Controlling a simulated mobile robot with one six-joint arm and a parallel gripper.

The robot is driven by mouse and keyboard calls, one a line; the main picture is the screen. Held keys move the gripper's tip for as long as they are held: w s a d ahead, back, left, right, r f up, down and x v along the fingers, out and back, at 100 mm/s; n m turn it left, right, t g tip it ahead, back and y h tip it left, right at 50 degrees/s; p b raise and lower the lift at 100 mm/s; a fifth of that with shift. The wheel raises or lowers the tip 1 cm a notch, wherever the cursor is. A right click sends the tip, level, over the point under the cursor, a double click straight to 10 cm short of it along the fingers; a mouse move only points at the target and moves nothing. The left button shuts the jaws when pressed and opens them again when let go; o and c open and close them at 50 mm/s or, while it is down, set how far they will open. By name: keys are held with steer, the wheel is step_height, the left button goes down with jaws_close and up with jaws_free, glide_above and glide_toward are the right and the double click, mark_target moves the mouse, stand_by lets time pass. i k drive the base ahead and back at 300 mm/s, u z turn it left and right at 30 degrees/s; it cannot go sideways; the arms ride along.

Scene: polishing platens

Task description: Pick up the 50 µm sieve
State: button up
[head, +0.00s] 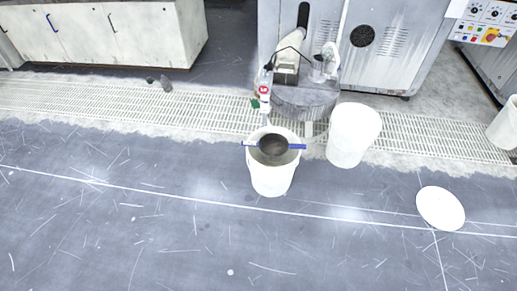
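A round sieve (273,148) with dark mesh and blue ends on its side bars rests across the mouth of a white bucket (272,180), near the middle of the head view. The bars lie over the bucket's rim. Any marking of mesh size on the sieve is too small to read. No other sieve is plain to see. My gripper is not in view.
A second white bucket (352,140) stands just right of the first. A white disc (441,208) lies on the dark floor at right. Behind the buckets are a floor grating (430,137) and a grey machine (405,50). The front floor is clear.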

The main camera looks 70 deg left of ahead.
mark_target(273, 147)
steer(key=z, duration=0.65)
steer(key=k, duration=0.2)
steer(key=u, duration=3)
steer(key=k, duration=0.6)
steer(key=z, duration=0.2)
steer(key=i, duration=0.55)
